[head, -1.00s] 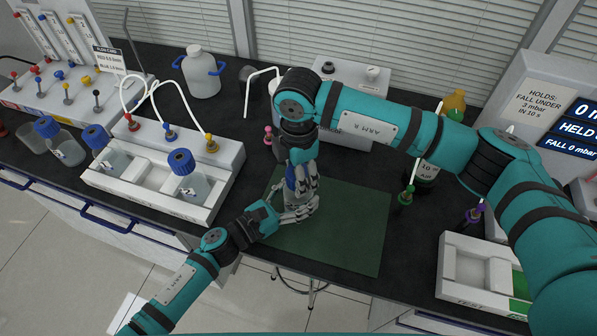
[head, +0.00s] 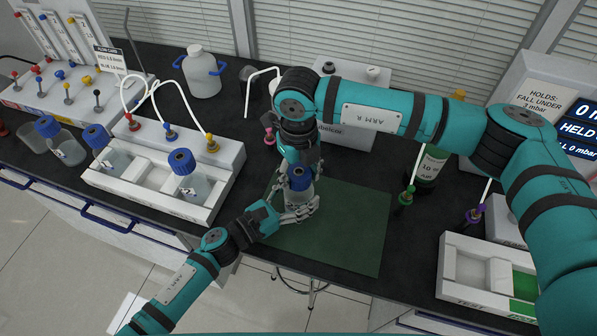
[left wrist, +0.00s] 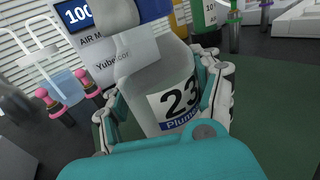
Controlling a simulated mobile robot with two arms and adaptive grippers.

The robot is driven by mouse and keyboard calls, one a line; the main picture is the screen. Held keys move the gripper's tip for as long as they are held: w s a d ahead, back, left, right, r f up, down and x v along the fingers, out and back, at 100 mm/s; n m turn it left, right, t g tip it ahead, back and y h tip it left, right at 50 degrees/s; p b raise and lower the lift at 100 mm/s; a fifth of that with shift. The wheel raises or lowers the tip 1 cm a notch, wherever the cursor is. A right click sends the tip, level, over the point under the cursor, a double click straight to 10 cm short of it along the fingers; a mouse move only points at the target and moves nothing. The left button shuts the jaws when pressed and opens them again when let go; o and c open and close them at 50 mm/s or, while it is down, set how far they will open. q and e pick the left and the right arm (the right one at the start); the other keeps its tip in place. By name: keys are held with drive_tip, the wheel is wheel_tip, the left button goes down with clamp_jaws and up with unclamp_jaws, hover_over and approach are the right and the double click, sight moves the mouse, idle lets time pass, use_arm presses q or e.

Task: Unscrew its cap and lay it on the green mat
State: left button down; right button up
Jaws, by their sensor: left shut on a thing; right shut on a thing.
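A clear bottle (head: 301,196) with a blue cap (head: 300,178) stands over the left part of the green mat (head: 350,235). In the left wrist view the bottle (left wrist: 165,85) is upright in my fingers, with a "23" label. My left gripper (head: 300,212) is shut around the bottle's body. My right gripper (head: 298,162) comes down from above and is shut on the blue cap; its fingertips are partly hidden. I cannot tell whether the cap still touches the bottle's neck.
A white rack (head: 130,195) with blue-capped bottles stands left. A white pump box (head: 350,125) stands behind, a dark bottle (head: 430,165) right of the mat, and a white test tray (head: 450,285) at the right. The mat's right part is clear.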

drive_tip(key=n, duration=0.7)
drive_tip(key=shift+n, duration=0.4)
drive_tip(key=n, duration=0.4)
drive_tip(key=shift+w+n, duration=0.1)
drive_tip(key=shift+n, duration=0.3)
drive_tip(key=n, duration=1.2)
drive_tip(key=shift+r, duration=0.1)
drive_tip(key=n, duration=1)
drive_tip(key=shift+r, duration=0.25)
drive_tip(key=shift+r, duration=0.85)
